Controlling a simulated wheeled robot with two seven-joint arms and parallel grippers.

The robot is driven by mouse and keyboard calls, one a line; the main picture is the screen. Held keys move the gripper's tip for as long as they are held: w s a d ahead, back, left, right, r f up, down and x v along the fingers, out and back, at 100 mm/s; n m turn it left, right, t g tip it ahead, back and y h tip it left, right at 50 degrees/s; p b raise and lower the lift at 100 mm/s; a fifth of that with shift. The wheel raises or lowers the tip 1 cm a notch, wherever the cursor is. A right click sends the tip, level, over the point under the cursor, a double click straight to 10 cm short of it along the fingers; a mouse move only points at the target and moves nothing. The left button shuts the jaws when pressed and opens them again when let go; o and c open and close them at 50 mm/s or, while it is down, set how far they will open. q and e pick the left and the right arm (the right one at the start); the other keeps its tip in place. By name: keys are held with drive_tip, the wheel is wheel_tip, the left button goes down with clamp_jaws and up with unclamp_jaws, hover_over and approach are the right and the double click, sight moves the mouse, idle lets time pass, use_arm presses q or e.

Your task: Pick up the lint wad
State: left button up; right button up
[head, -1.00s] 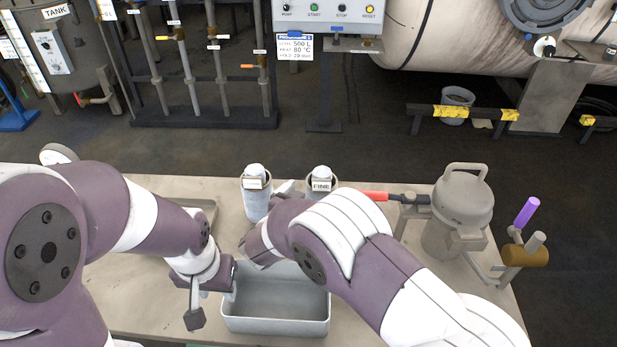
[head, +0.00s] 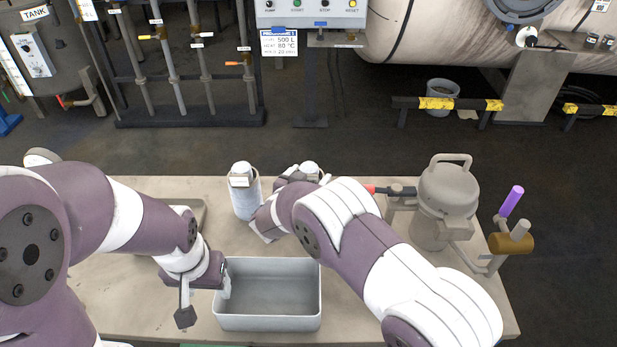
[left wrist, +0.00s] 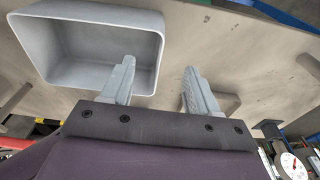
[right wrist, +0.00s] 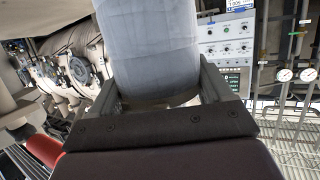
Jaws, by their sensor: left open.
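I cannot make out the lint wad in any view. My left gripper (left wrist: 155,85) is open and empty, its two fingers apart. In the head view the left gripper (head: 224,283) is at the left wall of a grey bin (head: 267,323). The bin also shows in the left wrist view (left wrist: 50,65), empty in the part I see. My right gripper (right wrist: 160,85) has its fingers on either side of a pale grey cylinder (right wrist: 155,45), apparently the right-hand bottle (head: 311,168). Whether the fingers press on it is unclear. My right arm hides most of that bottle in the head view.
Another white bottle (head: 246,198) stands behind the bin. A grey lidded canister (head: 447,200) and a stand with a purple handle (head: 511,200) are at the table's right. A flat tray (head: 190,208) lies partly behind my left arm. The front left tabletop (head: 130,305) is clear.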

use_arm(q)
drive_tip(key=w+d+r+m+t+y, duration=0.1)
drive_tip(key=w+r+m, duration=0.25)
drive_tip(key=w, duration=0.85)
drive_tip(key=n+t, duration=0.2)
drive_tip(key=n, duration=0.2)
approach(309, 169)
drive_tip(key=shift+h, duration=0.5)
drive_tip(key=x, duration=0.5)
drive_tip(key=a+x, duration=0.1)
drive_tip(key=x, duration=0.2)
drive_tip(key=shift+w+f, duration=0.15)
drive_tip(key=shift+f, duration=0.1)
drive_tip(key=c, duration=0.8)
